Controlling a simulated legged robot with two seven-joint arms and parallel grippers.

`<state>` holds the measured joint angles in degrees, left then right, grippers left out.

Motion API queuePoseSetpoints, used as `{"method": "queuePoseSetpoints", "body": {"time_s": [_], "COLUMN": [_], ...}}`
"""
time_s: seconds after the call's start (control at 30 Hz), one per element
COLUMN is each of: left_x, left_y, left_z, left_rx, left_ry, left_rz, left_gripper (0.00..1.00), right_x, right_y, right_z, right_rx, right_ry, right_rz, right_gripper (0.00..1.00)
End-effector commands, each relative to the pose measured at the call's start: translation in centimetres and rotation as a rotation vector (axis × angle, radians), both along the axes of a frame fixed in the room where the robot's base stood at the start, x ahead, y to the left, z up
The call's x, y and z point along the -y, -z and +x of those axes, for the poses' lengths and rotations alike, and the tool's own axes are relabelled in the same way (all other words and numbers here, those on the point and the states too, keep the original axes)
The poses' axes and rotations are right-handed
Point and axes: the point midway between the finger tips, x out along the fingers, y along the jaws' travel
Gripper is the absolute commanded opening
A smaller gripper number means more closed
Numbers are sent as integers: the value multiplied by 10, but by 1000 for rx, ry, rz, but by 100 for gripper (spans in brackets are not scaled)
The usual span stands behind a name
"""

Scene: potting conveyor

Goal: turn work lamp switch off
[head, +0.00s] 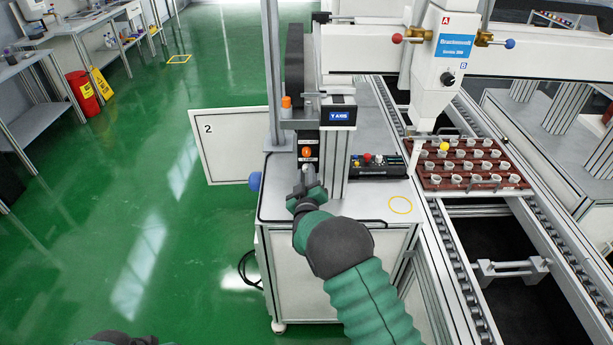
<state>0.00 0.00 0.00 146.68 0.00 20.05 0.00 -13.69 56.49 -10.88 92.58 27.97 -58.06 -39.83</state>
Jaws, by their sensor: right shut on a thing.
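A dark switch panel (307,138) is mounted on the machine's upright post, with small labels and an orange round light (306,152) on it. My right gripper (306,178) reaches up to the lower part of this panel, just below the orange light. It is shut on the work lamp switch, which its fingers mostly hide, so I cannot tell the switch's position. Of my left arm only a dark and green part shows at the bottom edge; its gripper is out of view.
An orange-topped knob (286,102) sits above the panel. To the right is a black control box (378,166) with coloured buttons. A reddish-brown tray (430,180) of small pots stands on the conveyor. An open white door (232,145) marked 2 juts out left.

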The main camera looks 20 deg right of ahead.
Motion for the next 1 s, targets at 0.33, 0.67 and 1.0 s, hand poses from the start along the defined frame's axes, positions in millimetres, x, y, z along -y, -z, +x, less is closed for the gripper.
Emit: {"method": "queuePoseSetpoints", "body": {"time_s": [0.33,0.67,1.0], "left_x": [0,0,0], "left_y": [3,3,3], "left_z": [0,0,0], "left_rx": [0,0,0], "left_ry": [0,0,0], "left_rz": [0,0,0], "left_gripper": [45,45,45], "right_x": [-3,-3,-3], "right_y": [4,4,4], "right_z": [0,0,0], "right_rx": [-53,-65,-65], "right_ry": [-4,-5,-5], "right_rz": [-162,-200,-200], "right_gripper": [0,0,32]}}
